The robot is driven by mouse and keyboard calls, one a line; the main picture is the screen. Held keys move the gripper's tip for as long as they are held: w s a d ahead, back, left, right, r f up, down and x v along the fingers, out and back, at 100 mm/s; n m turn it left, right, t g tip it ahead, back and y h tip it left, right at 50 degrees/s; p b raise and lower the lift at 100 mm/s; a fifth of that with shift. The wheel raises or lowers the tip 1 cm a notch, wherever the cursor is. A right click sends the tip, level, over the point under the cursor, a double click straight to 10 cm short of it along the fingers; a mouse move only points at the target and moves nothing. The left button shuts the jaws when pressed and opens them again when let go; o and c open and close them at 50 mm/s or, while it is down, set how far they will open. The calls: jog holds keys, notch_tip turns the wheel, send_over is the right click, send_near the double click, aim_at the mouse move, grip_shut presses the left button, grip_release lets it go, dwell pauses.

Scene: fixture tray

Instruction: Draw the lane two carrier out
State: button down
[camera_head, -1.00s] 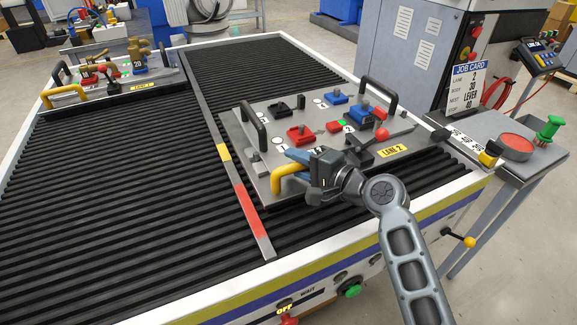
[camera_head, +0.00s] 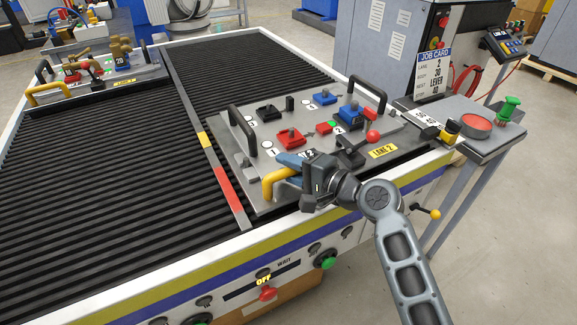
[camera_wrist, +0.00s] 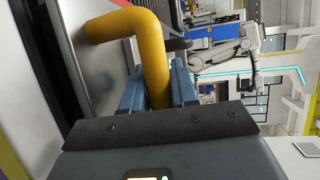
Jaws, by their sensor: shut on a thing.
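The lane two carrier is a grey plate (camera_head: 218,139) marked by a yellow LANE 2 label (camera_head: 383,151). It lies on the black ribbed bed, its front side close to the bed's front rim. It has black handles and a yellow handle (camera_head: 270,186) at its front left corner. My gripper (camera_head: 292,162) is shut on this yellow handle. In the wrist view the blue fingers stand on both sides of the yellow bar (camera_wrist: 153,62). My gripper hides part of the plate's front.
Red, blue and black blocks and a red-knobbed lever (camera_head: 373,136) stand on the carrier. A divider strip (camera_head: 229,194) runs along its left. Another carrier (camera_head: 88,84) lies at the back left.

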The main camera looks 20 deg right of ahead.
jog(key=c, duration=1)
grip_release()
jog(key=shift+s, duration=0.2)
jog(key=shift+o, duration=0.2)
jog(key=shift+b+v, duration=0.55)
jog(key=shift+v, duration=3.35)
jog(key=shift+f, duration=0.15)
jog(key=s+f+n+h, duration=0.25)
jog(key=s+f, duration=0.25)
jog(key=s, duration=0.5)
jog(key=s+f+n+h, duration=0.2)
jog(key=s+f+h, duration=0.2)
jog(key=s, duration=0.6)
jog(key=s+a+r+n, duration=0.1)
jog(key=s+r+n, duration=0.3)
jog(key=s, duration=0.5)
jog(key=s+a+r+n, duration=0.1)
jog(key=s+r+n, duration=0.4)
jog(key=s, duration=0.4)
jog(key=shift+r+t+h, duration=0.3)
jog(key=shift+r+h, duration=0.05)
jog(key=shift+r, duration=0.35)
